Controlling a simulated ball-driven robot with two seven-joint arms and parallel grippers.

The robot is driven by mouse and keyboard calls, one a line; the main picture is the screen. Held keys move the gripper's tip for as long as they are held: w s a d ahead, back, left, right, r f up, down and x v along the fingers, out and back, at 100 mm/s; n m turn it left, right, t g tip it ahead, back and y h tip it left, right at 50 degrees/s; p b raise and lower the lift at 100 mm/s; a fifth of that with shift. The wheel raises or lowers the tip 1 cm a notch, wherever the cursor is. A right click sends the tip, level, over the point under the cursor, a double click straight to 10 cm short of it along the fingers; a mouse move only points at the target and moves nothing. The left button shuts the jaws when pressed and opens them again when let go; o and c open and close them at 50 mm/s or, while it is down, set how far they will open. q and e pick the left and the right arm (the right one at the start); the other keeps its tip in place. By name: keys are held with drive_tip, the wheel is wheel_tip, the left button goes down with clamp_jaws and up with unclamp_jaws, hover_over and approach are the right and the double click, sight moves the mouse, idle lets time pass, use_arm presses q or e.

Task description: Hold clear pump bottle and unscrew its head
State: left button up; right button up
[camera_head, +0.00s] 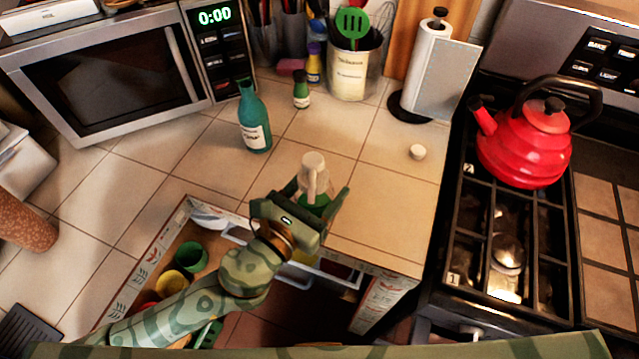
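A gap shows between the right-hand finger and the bottle, so the gripper looks open. The gripper's body hides the bottle's lower part. The head sits on the bottle. My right gripper is not in view.
A teal bottle (254,122) and a small green bottle (301,93) stand behind. A small white round object (417,152) lies to the right. A red kettle (526,145) sits on the stove. An open drawer (128,270) holds colored bowls.

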use_arm(q)
drive_tip(key=shift+f+b, duration=2.2)
drive_tip(key=shift+f, duration=0.5)
